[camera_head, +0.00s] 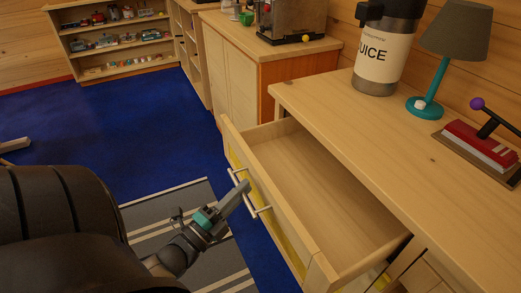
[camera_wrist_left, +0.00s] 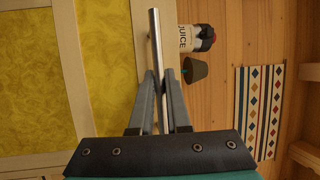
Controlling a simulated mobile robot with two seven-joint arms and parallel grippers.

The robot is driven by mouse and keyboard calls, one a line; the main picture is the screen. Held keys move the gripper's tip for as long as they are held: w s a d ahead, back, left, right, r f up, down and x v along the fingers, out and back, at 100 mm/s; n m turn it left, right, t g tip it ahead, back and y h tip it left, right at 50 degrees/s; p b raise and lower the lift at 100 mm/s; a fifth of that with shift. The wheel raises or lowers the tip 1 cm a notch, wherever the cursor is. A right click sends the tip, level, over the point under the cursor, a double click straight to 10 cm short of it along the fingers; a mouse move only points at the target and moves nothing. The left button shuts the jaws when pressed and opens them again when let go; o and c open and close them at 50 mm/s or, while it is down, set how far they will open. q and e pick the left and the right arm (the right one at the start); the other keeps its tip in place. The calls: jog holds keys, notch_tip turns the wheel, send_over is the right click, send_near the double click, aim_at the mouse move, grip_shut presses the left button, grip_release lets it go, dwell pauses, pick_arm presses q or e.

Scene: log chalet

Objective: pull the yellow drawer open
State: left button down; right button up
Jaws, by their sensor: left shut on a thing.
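The yellow drawer (camera_head: 290,238) stands pulled out from the wooden cabinet, and its inside looks empty. Its front has yellow panels in a pale wood frame and a metal bar handle (camera_head: 263,210). My left gripper (camera_head: 243,188) is shut on the handle bar, in front of the drawer. In the left wrist view the handle (camera_wrist_left: 154,35) runs between the two fingers of my left gripper (camera_wrist_left: 160,78), which close around it. Yellow panels (camera_wrist_left: 105,55) show left of it there. My right gripper is in neither view.
On the cabinet top (camera_head: 350,125) stand a juice dispenser (camera_head: 380,60), a lamp (camera_head: 455,40) and a red-based device (camera_head: 480,145). A second counter (camera_head: 270,45) and a toy shelf (camera_head: 115,45) stand farther back. Blue carpet (camera_head: 150,130) and a striped rug (camera_head: 165,215) lie before the drawer.

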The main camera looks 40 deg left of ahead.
pick_arm(q)
jog(key=s+a+p, duration=0.1)
jog(key=s+a, duration=0.1)
jog(key=s, duration=0.4)
jog(key=shift+a, duration=0.2)
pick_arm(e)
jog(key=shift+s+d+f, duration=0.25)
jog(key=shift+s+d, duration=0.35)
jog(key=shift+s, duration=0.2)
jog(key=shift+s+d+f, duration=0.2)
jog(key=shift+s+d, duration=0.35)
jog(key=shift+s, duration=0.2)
pick_arm(q)
jog(key=c, duration=0.9)
grip_release()
jog(key=s+f, duration=0.1)
jog(key=s, duration=0.4)
jog(key=s+f, duration=0.1)
jog(key=s, duration=0.9)
jog(key=shift+f+p, duration=0.35)
jog(key=shift+f, duration=0.05)
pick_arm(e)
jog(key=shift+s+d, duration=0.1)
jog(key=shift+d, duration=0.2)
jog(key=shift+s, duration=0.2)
